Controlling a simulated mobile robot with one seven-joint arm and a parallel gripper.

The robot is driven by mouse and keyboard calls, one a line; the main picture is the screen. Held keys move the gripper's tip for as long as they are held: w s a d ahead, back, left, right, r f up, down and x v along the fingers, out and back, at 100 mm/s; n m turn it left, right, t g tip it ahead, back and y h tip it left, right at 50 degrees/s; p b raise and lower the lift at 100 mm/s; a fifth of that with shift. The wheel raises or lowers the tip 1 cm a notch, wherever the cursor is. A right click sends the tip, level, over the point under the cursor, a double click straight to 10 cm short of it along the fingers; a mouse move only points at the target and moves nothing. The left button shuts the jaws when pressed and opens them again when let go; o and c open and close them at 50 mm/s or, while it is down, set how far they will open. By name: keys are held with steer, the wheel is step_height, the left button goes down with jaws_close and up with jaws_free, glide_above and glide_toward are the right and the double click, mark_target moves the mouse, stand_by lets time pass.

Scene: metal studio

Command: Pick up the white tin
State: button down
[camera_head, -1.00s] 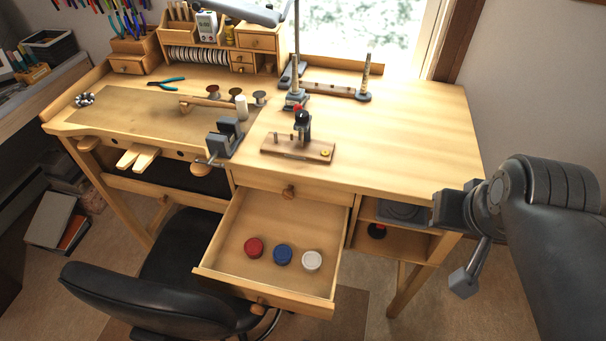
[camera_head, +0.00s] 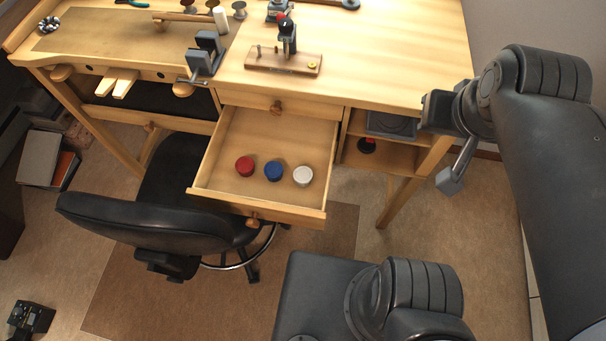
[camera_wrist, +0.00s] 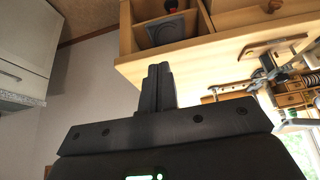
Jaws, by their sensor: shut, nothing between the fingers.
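The white tin (camera_head: 303,176) stands in the open drawer (camera_head: 262,130) of the workbench, near the drawer's front right. The blue tin (camera_head: 273,172) is just left of it, and the red tin (camera_head: 245,166) is further left. My gripper (camera_head: 450,182) hangs right of the drawer, beside the bench's right end, well apart from the tins. In the wrist view, its two fingers (camera_wrist: 158,72) are together with nothing between them. No tin shows in the wrist view.
The open shelf (camera_head: 385,150) lies between the drawer and my gripper. A black chair (camera_head: 160,220) stands at the drawer's front left. Tools, including a small vise (camera_head: 207,52) and a wooden stand (camera_head: 283,60), sit on the benchtop. Space above the drawer is clear.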

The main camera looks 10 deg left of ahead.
steer(key=c, duration=2.1)
jaws_free()
steer(key=shift+c, duration=0.2)
steer(key=o, duration=1.4)
steer(key=n+g, duration=0.1)
steer(key=g, duration=0.5)
glide_above(303, 175)
steer(key=f, duration=2.7)
steer(key=shift+w+a+f, duration=0.2)
steer(key=shift+a+f, duration=0.15)
steer(key=shift+f, duration=0.05)
steer(key=f, duration=0.4)
steer(key=shift+s+d+f, duration=0.1)
steer(key=shift+s+d, duration=0.2)
steer(key=shift+d, duration=0.05)
steer(key=shift+f, duration=0.65)
